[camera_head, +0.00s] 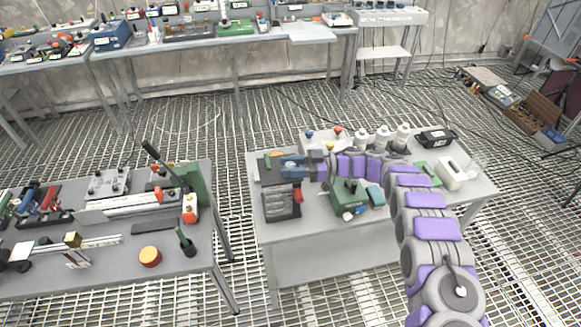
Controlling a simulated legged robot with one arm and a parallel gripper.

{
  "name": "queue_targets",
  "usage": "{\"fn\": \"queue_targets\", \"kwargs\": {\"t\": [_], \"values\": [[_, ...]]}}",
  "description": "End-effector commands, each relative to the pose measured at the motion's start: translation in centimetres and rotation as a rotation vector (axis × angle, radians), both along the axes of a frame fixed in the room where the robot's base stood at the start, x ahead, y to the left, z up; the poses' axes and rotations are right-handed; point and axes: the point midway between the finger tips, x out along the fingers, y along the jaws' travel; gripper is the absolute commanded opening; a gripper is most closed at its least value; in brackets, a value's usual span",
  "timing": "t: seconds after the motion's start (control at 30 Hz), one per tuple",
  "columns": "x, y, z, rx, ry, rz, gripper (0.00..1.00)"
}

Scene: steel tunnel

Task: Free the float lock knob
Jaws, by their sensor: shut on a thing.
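My purple and grey arm reaches left across the middle table (330,262). My gripper (288,167), with blue fingers, is at the table's left back corner. It is shut on a small part of a dark grey device (268,173). The held part is mostly hidden by the fingers, and I cannot tell whether it is the float lock knob. A dark open-fronted frame (282,203) stands just below the gripper.
A green box (348,198) sits under my forearm. White bottles (382,137) and red, blue and yellow knobs stand behind the arm. A black case (436,137) is at the back right. A cluttered table (180,255) stands left, across a gap of grating floor.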

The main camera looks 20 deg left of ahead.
Motion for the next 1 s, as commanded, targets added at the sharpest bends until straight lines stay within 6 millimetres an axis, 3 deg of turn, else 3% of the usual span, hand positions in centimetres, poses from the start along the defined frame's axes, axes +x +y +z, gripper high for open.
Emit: {"fn": "queue_targets", "kwargs": {"t": [0.17,0.2,0.37,0.73,1.0], "values": [[0.3,0.0,0.5,0.007,-0.006,-0.009,0.1],[0.3,0.0,0.5,0.006,-0.007,-0.009,0.44],[0.3,0.0,0.4,0.004,-0.005,-0.007,0.59],[0.4,-0.5,0.2,0.003,-0.003,-0.005,0.59],[1.9,-3.8,0.3,0.005,-0.004,-0.006,0.59]]}}
